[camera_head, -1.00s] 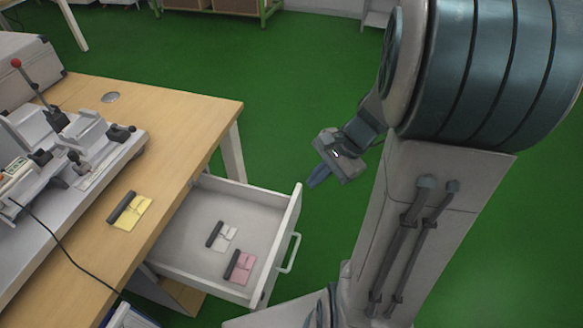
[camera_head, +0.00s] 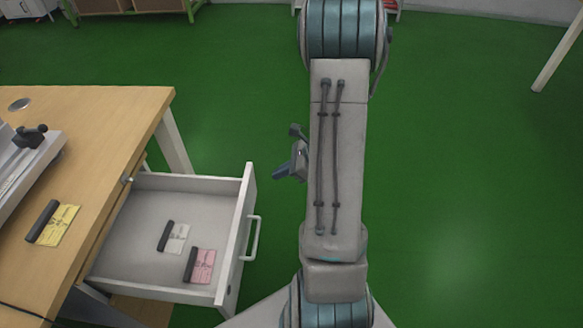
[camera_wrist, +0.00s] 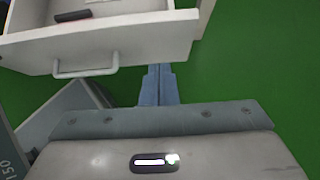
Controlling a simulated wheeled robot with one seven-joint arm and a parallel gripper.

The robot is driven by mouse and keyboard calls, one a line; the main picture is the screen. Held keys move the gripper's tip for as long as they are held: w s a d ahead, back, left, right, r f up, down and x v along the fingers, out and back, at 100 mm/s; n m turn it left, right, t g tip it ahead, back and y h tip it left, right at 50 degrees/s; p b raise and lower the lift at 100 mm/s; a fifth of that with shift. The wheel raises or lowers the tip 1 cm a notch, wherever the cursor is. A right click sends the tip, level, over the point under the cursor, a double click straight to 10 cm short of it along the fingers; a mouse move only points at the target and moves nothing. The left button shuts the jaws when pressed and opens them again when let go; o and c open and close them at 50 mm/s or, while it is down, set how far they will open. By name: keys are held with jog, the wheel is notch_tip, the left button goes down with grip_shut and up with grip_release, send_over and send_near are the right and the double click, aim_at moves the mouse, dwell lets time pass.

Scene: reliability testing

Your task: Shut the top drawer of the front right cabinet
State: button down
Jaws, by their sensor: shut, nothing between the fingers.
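The top drawer (camera_head: 122,217) is pulled out from under the wooden table top, with its front panel (camera_head: 236,236) and pale bar handle (camera_head: 253,238) facing right. In the wrist view the drawer's front panel (camera_wrist: 115,45) and handle (camera_wrist: 85,70) show at the top left. My gripper (camera_head: 281,172) is shut and empty, out to the right of the drawer and partly hidden behind my arm. Its fingertips (camera_wrist: 160,70) point toward the lower edge of the drawer front, near its right end in the wrist view. Whether they touch it I cannot tell.
Inside the drawer lie a white card piece (camera_head: 178,239) and a pink one (camera_head: 203,266) with dark bars. A yellow one (camera_head: 58,226) lies on the table top (camera_head: 110,125) beside a grey device (camera_head: 30,165). The green floor (camera_head: 460,200) to the right is clear.

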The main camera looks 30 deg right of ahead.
aim_at(250, 180)
jog(key=w+a, duration=0.1)
jog(key=w+a+f, duration=0.1)
jog(key=a, duration=0.1)
jog(key=w+a+f, duration=0.1)
jog(key=shift+a+b, duration=0.15)
jog(key=shift+b, duration=0.2)
jog(key=shift+w+a, duration=0.3)
jog(key=shift+a, duration=0.05)
